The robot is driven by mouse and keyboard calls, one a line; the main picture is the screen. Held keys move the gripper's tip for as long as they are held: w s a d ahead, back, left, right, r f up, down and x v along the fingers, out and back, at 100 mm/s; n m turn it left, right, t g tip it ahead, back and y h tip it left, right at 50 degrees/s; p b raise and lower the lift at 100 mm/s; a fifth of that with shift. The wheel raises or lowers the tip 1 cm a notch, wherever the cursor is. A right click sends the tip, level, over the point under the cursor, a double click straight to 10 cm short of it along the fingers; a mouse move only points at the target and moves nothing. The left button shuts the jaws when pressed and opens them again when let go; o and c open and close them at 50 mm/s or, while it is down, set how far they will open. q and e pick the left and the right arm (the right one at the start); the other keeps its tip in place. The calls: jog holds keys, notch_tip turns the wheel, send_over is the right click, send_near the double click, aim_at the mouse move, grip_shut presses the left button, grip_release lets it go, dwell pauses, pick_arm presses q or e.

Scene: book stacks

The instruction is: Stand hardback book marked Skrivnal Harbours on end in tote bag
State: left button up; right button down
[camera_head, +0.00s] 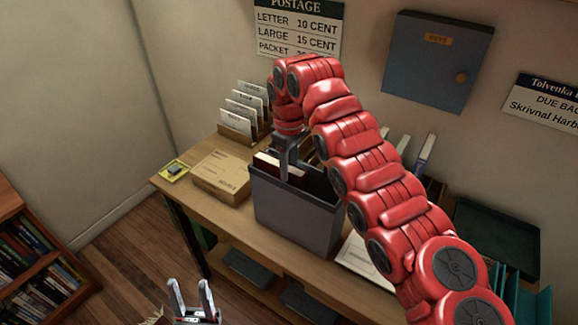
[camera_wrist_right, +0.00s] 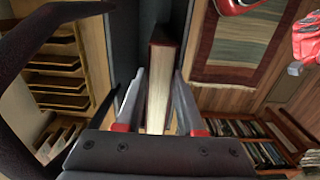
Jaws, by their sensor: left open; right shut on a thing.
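The dark grey tote bag (camera_head: 297,218) stands upright on the wooden table. My right gripper (camera_head: 290,168) reaches down at the tote's mouth and is shut on a dark red hardback book (camera_head: 266,161). The book's lower part is hidden inside the tote; whether it rests on the bottom cannot be told. In the right wrist view, the gripper's fingers (camera_wrist_right: 162,105) flank the book's cream page edge (camera_wrist_right: 158,88), beside the tote's grey wall (camera_wrist_right: 124,45). No title is readable on the book. My left gripper (camera_head: 192,298) is open and empty, low in front of the table.
A card rack (camera_head: 246,112) stands behind. A white sheet (camera_head: 362,257) and a dark green tray (camera_head: 497,240) lie to the right. A bookcase (camera_head: 38,255) stands left.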

dwell(0.4)
jog(key=shift+c, duration=2.2)
grip_release()
jog(key=shift+r, duration=0.1)
jog(key=shift+r+p, duration=2.3)
jog(key=shift+r, duration=1.7)
jog(key=shift+f, duration=0.1)
